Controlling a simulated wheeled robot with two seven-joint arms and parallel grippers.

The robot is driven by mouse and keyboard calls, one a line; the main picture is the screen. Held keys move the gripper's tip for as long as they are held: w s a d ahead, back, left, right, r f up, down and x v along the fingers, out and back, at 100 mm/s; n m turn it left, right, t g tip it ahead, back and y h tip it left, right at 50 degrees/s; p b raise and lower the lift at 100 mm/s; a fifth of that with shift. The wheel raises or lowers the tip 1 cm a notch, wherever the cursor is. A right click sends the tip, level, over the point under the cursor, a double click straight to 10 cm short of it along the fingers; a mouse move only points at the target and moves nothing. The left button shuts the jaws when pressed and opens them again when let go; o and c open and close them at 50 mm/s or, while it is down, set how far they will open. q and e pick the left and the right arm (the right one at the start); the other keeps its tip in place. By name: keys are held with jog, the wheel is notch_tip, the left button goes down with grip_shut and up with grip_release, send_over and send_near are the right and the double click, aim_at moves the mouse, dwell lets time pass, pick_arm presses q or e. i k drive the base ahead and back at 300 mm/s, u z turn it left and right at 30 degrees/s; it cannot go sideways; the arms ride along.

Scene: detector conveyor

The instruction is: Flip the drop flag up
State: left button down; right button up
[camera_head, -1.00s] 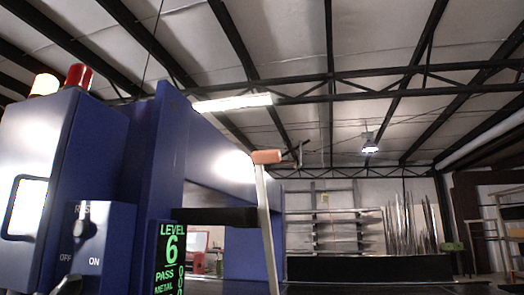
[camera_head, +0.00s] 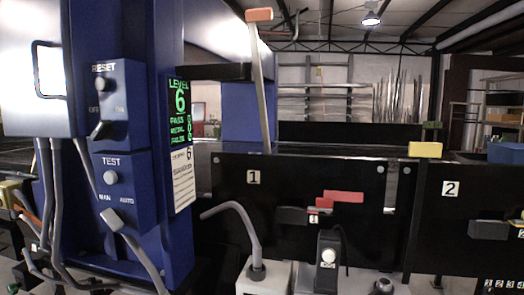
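No part is labelled as the drop flag, and I cannot tell for sure which one it is. A pale upright lever (camera_head: 262,85) with an orange tip stands beside the blue detector housing, leaning slightly. A red stepped piece (camera_head: 342,197) lies roughly level on the black panel marked 1, beside a dark block. A yellow block (camera_head: 425,149) sits at the top of a dark post between panels 1 and 2. Neither of my grippers shows in the head view.
The blue detector (camera_head: 150,215) fills the left, with RESET and TEST switch boxes and a green LEVEL 6 display (camera_head: 180,110). A bent grey lever (camera_head: 240,225) and a black switch box (camera_head: 329,262) stand in front of panel 1 (camera_head: 235,190). Grey cables hang at lower left.

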aim_at(252, 15)
jog(key=z, duration=0.05)
jog(key=k, duration=0.2)
jog(key=u, duration=0.2)
jog(key=i, duration=1.1)
jog(key=z, duration=0.3)
